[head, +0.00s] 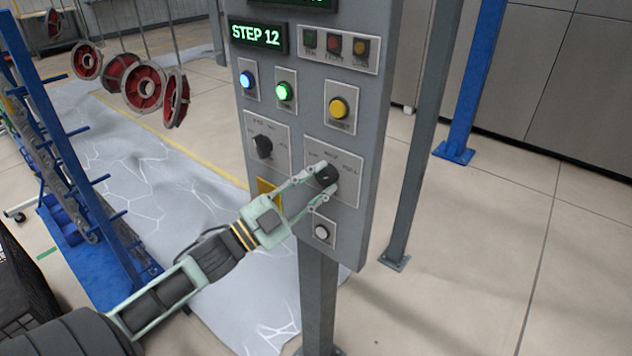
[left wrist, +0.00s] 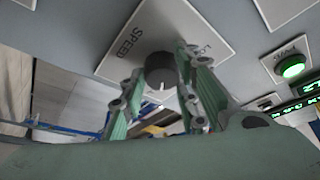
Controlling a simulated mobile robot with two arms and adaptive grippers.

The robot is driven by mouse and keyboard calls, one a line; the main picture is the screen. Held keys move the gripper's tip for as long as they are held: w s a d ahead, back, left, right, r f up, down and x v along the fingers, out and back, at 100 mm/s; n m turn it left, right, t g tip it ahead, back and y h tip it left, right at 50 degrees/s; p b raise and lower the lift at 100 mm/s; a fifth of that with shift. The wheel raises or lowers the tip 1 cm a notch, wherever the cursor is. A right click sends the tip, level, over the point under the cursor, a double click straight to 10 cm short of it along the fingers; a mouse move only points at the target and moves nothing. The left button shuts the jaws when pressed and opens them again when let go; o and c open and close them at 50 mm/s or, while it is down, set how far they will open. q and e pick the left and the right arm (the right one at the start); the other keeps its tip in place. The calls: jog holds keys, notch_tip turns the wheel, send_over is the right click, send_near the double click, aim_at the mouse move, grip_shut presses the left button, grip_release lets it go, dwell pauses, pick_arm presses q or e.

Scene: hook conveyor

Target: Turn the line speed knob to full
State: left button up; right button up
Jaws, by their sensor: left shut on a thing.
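The line speed knob (head: 327,175) is a dark round knob on a pale plate, low on the right of the grey control panel (head: 355,115). My left gripper (head: 325,180) reaches it from the lower left and is shut on it, with one finger on each side. In the left wrist view the knob (left wrist: 160,68) sits between the green fingers, on a plate that reads "SPEED". A small white mark shows on the knob there, but I cannot tell which setting it points to. My right gripper is not in view.
Another dark knob (head: 263,147) is on the plate to the left. A yellow button (head: 339,108), a lit green button (head: 284,92), a lit blue button (head: 247,80) and a white button (head: 322,232) are close by. Red parts (head: 143,88) hang on hooks behind, at left.

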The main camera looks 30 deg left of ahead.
pick_arm(q)
jog(key=shift+d+f+m, duration=0.1)
jog(key=shift+f+m, duration=0.2)
jog(key=o, duration=0.8)
jog(key=shift+o, duration=1.1)
jog(key=shift+d+r, duration=0.1)
jog(key=shift+d, duration=0.05)
jog(key=shift+s+a, duration=0.2)
jog(key=v, duration=1.1)
jog(key=shift+s, duration=0.25)
jog(key=shift+a, duration=0.1)
